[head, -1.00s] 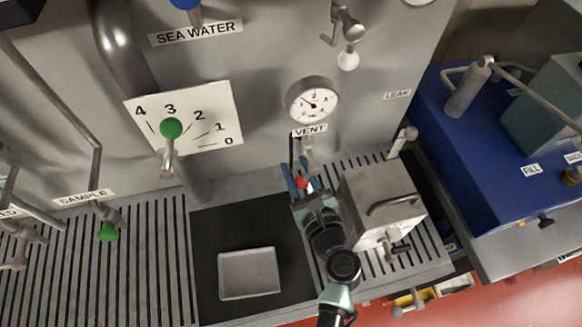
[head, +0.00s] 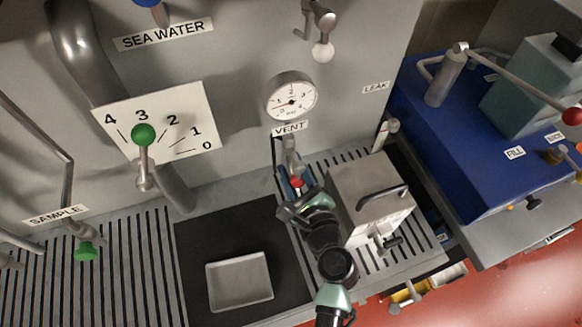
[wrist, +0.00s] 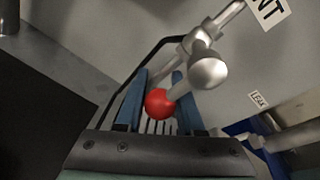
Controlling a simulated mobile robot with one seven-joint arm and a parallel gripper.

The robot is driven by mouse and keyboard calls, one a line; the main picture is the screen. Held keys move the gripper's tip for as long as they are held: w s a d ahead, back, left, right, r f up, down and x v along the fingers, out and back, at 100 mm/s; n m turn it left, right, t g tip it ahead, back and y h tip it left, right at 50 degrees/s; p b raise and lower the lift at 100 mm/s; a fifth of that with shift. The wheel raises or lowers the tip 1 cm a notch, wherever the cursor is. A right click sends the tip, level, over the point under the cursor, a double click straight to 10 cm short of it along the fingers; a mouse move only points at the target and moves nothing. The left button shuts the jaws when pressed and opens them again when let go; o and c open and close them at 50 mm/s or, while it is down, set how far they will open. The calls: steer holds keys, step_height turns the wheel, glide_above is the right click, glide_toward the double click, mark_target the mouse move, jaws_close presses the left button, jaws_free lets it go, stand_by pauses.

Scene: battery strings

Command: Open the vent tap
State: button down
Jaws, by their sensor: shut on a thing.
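The vent tap (head: 291,152) is a metal tap below the VENT label (head: 290,129), with a lever ending in a red ball knob (head: 297,183). The lever points downward. My gripper (head: 291,181) is at the knob, with its blue fingers shut on it. In the wrist view the red knob (wrist: 160,104) sits between the two blue fingers (wrist: 160,85), and the metal tap body (wrist: 207,70) rises just beyond them. The contact faces of the fingers are partly hidden.
A round gauge (head: 291,96) is above the tap. A metal box with a handle (head: 370,195) stands close to the right of my gripper. A shallow grey tray (head: 239,282) lies on a black surface at the left. A green-knobbed lever (head: 143,136) is on the wall.

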steer(key=c, duration=0.5)
jaws_free()
steer(key=b+v, duration=0.1)
steer(key=v, duration=1.2)
steer(key=shift+b, duration=0.3)
